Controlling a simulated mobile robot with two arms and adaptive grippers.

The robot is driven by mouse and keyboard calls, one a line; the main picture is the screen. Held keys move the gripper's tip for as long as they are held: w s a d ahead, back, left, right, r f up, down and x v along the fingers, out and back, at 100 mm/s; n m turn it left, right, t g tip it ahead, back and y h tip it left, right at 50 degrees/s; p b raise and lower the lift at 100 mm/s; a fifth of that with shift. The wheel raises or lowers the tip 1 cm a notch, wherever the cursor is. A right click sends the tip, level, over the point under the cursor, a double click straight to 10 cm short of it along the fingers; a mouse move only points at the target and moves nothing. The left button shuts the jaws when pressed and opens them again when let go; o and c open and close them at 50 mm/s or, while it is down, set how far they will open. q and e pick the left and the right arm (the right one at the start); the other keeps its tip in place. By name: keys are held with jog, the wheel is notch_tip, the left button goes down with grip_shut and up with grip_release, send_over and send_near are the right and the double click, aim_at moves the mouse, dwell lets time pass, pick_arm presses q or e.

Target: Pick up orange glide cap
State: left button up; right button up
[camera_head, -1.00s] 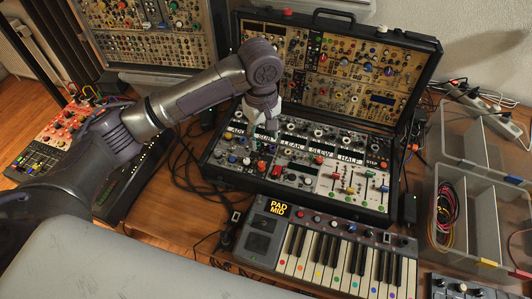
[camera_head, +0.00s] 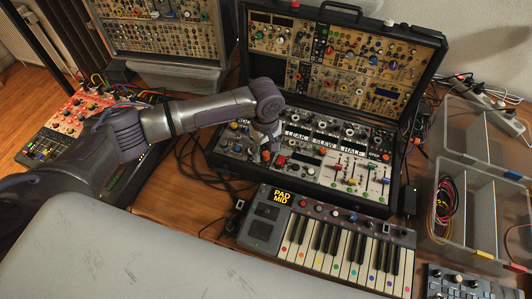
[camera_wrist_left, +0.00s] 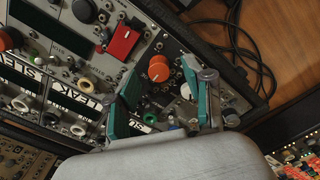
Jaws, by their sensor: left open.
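An orange knob cap (camera_wrist_left: 158,71) with a pale pointer line sits on a dark module panel in the left wrist view. My left gripper (camera_wrist_left: 165,106) is open, with its green-padded fingers on either side below the cap in the picture. The cap lies near the gap between the fingertips and nothing grips it. In the head view my left gripper (camera_head: 262,142) is low over the left part of the synth case (camera_head: 300,187). The arm and gripper partly hide the small knobs there. My right gripper is not in view.
A red rocker-like part (camera_wrist_left: 124,42) and another orange knob (camera_wrist_left: 5,40) are on the panel near the cap. A small keyboard (camera_head: 330,245) stands in front of the case. Cables (camera_head: 190,165) lie to the left and clear bins (camera_head: 465,205) stand to the right.

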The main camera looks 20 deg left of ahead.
pick_arm(q)
jog(key=shift+f, duration=0.45)
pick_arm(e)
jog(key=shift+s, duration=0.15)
pick_arm(q)
jog(key=shift+c, duration=0.2)
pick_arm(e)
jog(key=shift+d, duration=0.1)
pick_arm(q)
jog(key=c, duration=0.8)
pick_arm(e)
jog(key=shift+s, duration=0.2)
